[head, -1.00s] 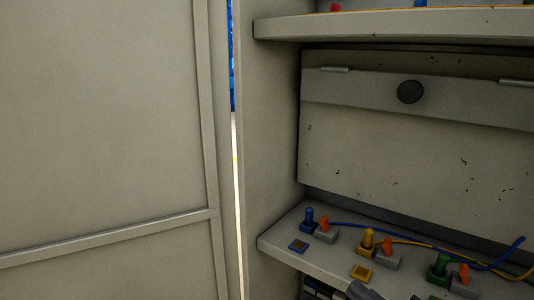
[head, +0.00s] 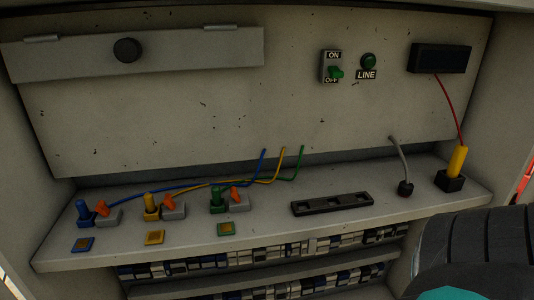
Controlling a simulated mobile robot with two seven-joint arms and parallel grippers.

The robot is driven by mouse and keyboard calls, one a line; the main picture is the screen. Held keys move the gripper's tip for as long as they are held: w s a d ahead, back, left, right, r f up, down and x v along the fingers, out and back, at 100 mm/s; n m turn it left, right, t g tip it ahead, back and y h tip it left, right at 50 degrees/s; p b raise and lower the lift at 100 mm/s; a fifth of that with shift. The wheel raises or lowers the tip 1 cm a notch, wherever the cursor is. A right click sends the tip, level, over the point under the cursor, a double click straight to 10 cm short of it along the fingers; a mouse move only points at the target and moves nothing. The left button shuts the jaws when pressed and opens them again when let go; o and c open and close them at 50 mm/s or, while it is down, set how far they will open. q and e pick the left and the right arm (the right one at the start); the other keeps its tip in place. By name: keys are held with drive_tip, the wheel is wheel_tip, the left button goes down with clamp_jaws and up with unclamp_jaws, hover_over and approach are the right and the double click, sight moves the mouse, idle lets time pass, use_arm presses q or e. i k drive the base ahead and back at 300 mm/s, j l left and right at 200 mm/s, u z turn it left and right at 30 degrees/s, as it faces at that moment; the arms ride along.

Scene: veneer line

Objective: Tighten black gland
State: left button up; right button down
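A small black gland (head: 405,188) sits on the shelf at the right, with a grey cable rising from its top and leaning up to the left. I cannot tell from here how tight it is. Neither of my grippers shows in the head view. A dark ribbed part with a teal piece fills the lower right corner, in front of the shelf; it looks like my own arm.
The shelf (head: 270,224) holds blue, yellow and green plugs with orange-levered blocks at the left. A black slotted strip (head: 332,204) lies left of the gland; a yellow probe (head: 457,160) stands right in a black block. Above is an ON/OFF switch (head: 333,70).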

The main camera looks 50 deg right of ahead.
sight(405, 190)
drive_tip(key=z, duration=1.65)
